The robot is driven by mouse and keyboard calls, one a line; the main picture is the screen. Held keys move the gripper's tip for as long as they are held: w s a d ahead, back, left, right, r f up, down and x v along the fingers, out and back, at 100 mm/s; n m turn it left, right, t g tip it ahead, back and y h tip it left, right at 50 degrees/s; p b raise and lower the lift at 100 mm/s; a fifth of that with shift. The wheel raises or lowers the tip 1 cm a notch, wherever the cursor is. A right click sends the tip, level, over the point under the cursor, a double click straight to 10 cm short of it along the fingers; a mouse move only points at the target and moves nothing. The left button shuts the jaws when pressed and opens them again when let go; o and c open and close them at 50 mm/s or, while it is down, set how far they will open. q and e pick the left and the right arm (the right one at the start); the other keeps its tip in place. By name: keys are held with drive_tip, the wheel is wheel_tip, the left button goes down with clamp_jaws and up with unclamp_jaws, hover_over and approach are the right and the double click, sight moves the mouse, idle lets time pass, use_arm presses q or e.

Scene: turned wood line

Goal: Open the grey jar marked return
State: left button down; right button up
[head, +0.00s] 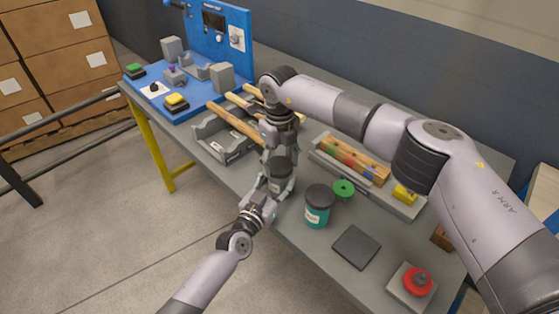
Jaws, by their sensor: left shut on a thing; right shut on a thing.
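The grey jar (279,186) with a dark lid (281,168) stands upright near the front edge of the table. A pale label shows on its side, too small to read. My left gripper (276,188) is shut on the jar's body from the front left. My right gripper (280,155) comes down from above and is shut on the lid, which still sits on the jar. The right fingertips are partly hidden by the wrist and the lid.
A teal jar with a dark lid (318,203) stands close to the right, beside a green disc (344,188). A grey tray (226,143) with wooden handles lies behind left. A long tray (399,203) holds a wooden block. A dark pad (356,247) and red button (417,281) are at right.

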drive_tip(key=n, duration=0.8)
drive_tip(key=shift+n, duration=0.3)
drive_tip(key=n, duration=0.9)
drive_tip(key=shift+n, duration=0.4)
drive_tip(key=shift+r, duration=0.2)
drive_tip(key=shift+r, duration=1)
